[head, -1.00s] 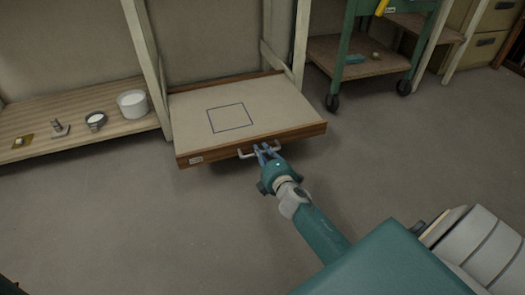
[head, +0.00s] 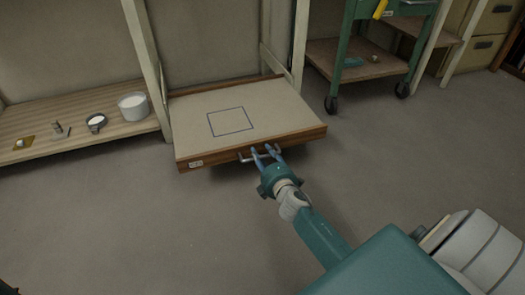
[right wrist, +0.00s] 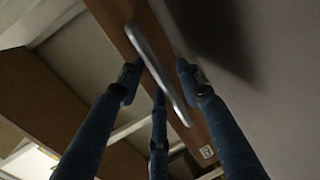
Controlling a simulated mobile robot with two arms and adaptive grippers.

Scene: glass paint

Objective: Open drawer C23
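A wide drawer (head: 270,118) with a brown wooden front and a pale top marked with a blue square juts out from the cream rack. A small white label (head: 196,164) is on its front left; I cannot read it surely. A metal bar handle (head: 246,158) is at the front's middle; it also crosses the right wrist view (right wrist: 155,65). My right gripper (head: 266,151) is at the handle, its blue fingers spread. In the right wrist view its fingers (right wrist: 160,85) stand apart on both sides of the handle, not visibly clamped.
A green wheeled cart (head: 350,50) stands at the back right. The floor in front of the drawer is clear.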

